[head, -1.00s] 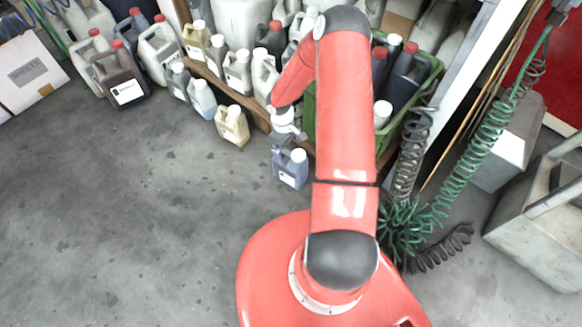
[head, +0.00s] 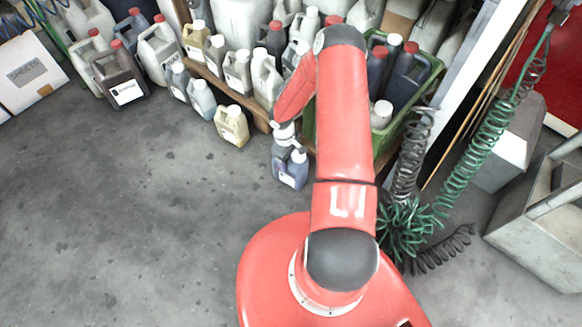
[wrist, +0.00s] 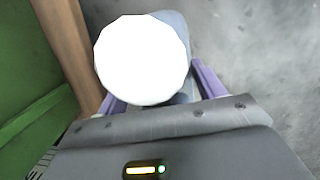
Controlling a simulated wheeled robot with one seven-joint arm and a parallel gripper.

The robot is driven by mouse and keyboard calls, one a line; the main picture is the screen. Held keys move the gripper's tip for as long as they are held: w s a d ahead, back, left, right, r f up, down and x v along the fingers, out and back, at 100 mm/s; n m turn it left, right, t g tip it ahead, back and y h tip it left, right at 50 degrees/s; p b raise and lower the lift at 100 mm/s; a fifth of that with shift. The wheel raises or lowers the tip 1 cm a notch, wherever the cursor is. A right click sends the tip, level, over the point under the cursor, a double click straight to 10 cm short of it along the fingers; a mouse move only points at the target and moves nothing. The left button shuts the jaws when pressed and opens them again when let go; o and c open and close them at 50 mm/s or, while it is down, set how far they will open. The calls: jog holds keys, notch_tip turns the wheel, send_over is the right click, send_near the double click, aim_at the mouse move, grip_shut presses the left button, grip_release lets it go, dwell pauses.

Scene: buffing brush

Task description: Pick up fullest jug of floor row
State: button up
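The floor row shows several small jugs in the head view: a grey-blue jug (head: 178,83), a pale blue jug (head: 202,99), a yellowish jug (head: 232,126) and a blue jug with a white cap (head: 291,170) at the right end. Their fill levels are hard to read at this size. My gripper (head: 283,150) is low beside the blue jug's top and partly hides it. In the wrist view the white cap (wrist: 142,60) is large and close, with purple fingers apart on both sides of it. My gripper (wrist: 160,95) is open.
Behind the row runs a low wooden ledge (head: 258,114) crowded with jugs. A green crate (head: 432,82) of dark bottles stands right of my arm. Its green wall and a wooden edge show left in the wrist view. Coiled hoses (head: 400,215) lie at right. The floor at left is clear.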

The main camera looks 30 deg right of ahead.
jog(key=c, duration=1.2)
grip_shut()
jog(key=shift+r, duration=0.2)
